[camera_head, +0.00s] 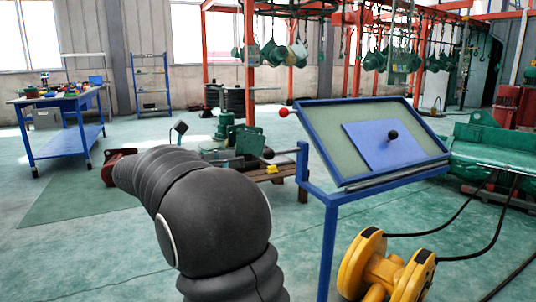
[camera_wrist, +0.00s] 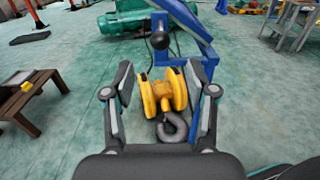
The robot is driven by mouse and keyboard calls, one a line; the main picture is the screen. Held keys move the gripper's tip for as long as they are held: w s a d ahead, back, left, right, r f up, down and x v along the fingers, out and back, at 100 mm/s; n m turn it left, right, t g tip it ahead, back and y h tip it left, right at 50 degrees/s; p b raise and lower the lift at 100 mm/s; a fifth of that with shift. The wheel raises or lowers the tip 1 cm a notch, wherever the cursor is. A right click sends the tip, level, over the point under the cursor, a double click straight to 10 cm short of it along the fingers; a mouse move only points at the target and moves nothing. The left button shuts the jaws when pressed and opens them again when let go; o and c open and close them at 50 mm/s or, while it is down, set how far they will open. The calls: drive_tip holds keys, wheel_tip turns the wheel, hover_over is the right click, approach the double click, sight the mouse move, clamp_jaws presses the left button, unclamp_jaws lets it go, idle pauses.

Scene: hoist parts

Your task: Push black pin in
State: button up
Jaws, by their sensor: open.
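A black ball-ended pin (camera_wrist: 160,40) shows in the wrist view, ahead of my gripper and just above the line between its fingers. It stands in front of a blue frame. In the head view a black ball (camera_head: 269,153) sits at the end of a thin rod left of the blue stand (camera_head: 328,240); it appears to be this pin. My gripper (camera_wrist: 167,85) is open and empty, with its two fingers spread wide, and apart from the pin. In the head view my dark arm hides the gripper.
The stand's tilted panel carries another black knob (camera_head: 392,134), and a red ball (camera_head: 283,112) sticks out at its left. A yellow pulley block (camera_head: 385,268) with a hook (camera_wrist: 173,130) is low by the stand. A wooden bench (camera_wrist: 30,100) is at left.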

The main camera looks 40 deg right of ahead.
sight(269, 153)
drive_tip(key=x, duration=1)
drive_tip(key=shift+d, duration=0.25)
clamp_jaws()
